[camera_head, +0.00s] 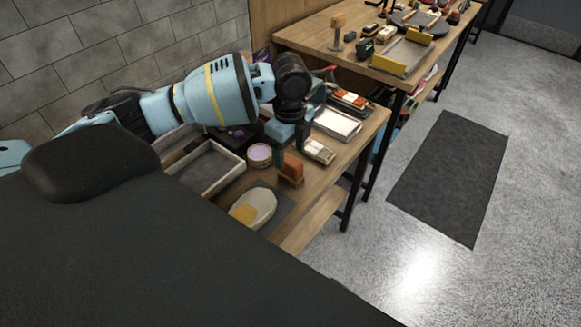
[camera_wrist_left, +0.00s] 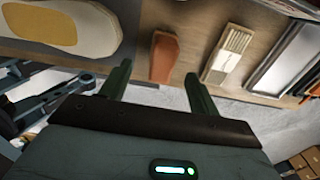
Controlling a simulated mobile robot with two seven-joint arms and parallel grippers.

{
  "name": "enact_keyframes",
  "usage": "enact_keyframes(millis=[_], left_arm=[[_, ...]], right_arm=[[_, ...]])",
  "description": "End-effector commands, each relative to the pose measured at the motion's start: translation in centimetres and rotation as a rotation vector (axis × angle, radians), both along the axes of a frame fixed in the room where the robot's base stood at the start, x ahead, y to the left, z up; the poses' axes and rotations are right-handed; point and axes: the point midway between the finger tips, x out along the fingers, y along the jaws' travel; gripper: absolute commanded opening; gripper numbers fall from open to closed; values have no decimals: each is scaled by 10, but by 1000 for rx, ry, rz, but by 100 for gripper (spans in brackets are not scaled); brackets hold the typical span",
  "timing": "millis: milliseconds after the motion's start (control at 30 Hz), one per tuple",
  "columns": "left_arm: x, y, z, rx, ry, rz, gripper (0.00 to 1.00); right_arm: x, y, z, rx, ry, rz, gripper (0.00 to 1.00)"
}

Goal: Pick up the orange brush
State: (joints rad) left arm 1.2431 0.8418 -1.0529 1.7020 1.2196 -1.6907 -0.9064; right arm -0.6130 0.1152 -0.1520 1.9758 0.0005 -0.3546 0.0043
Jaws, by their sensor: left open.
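The orange brush (camera_head: 291,170) stands near the front edge of the wooden table, just below my left gripper (camera_head: 292,150) in the head view. In the left wrist view the orange-brown brush (camera_wrist_left: 164,57) shows beyond and between the two spread fingers of my left gripper (camera_wrist_left: 160,88). The left gripper is open and holds nothing. In the head view its fingers partly cover the brush's top, and I cannot tell whether they touch it. My right gripper is not in clear view.
A pale brush (camera_head: 319,151) lies close to the right of the orange one. A white tray (camera_head: 338,124), a round tub (camera_head: 259,155), an empty grey tray (camera_head: 207,168) and a pale shoe-shaped piece with a yellow patch (camera_head: 254,208) surround the gripper. A second table (camera_head: 310,38) stands behind.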

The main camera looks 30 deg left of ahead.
Motion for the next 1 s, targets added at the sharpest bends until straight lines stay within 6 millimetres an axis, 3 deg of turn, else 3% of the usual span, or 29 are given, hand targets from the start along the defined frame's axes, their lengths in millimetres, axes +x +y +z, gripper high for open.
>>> enact_keyframes(millis=[233, 467, 800, 1000], left_arm=[[0, 0, -23, 0, 3, -1, 62], [1, 0, -31, 1, 2, 0, 62], [4, 1, -73, 1, 1, 1, 62], [4, 1, -77, 1, 0, 0, 62]], right_arm=[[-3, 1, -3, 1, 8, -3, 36], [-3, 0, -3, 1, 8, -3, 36], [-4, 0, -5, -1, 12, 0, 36], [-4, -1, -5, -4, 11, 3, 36]])
